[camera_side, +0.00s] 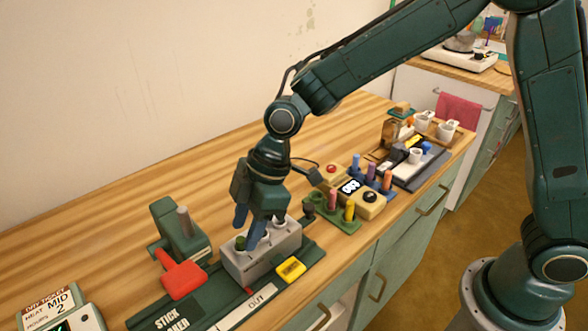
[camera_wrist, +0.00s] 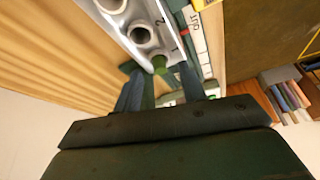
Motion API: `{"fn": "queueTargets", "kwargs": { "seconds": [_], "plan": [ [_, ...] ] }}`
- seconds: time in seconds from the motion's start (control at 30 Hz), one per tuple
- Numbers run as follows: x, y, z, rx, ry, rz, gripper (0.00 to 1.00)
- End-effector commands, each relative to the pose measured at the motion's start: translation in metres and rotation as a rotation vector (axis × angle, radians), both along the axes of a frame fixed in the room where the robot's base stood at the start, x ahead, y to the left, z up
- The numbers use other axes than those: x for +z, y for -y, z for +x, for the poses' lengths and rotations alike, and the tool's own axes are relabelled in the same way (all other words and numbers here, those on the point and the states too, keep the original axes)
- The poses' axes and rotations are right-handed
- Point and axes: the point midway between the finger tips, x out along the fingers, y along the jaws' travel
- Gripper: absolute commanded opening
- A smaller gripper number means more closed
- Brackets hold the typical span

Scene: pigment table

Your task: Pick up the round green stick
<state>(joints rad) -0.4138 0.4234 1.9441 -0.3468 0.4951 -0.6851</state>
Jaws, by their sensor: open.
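A round green stick (camera_side: 240,243) stands in the left hole of a grey block (camera_side: 262,263) on the table. Only its top shows above the block. In the wrist view the green stick (camera_wrist: 161,66) sits in the end hole of the grey block (camera_wrist: 118,22), and the other visible holes look empty. My gripper (camera_side: 248,236) points down over the left part of the block. Its fingers are open and appear on either side of the green stick in the wrist view (camera_wrist: 160,84). I cannot tell whether either finger touches it.
A green press (camera_side: 176,228) with a red handle (camera_side: 183,280) stands left of the block. A yellow piece (camera_side: 291,268) lies in front. A green rack (camera_side: 335,217) with upright coloured sticks and a beige button box (camera_side: 362,204) are to the right. The table behind is clear.

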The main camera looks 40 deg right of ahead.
Motion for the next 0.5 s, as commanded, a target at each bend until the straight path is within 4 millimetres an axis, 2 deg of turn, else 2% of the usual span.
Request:
{"fn": "queueTargets", "kwargs": {
  "seconds": [0.17, 0.5],
  "plan": [
    [-0.0118, -0.0049, 0.0011, 0.001, 0.000, -0.001, 0.41],
    [-0.0128, -0.0052, 0.0014, 0.000, 0.000, 0.000, 0.41]
  ]
}}
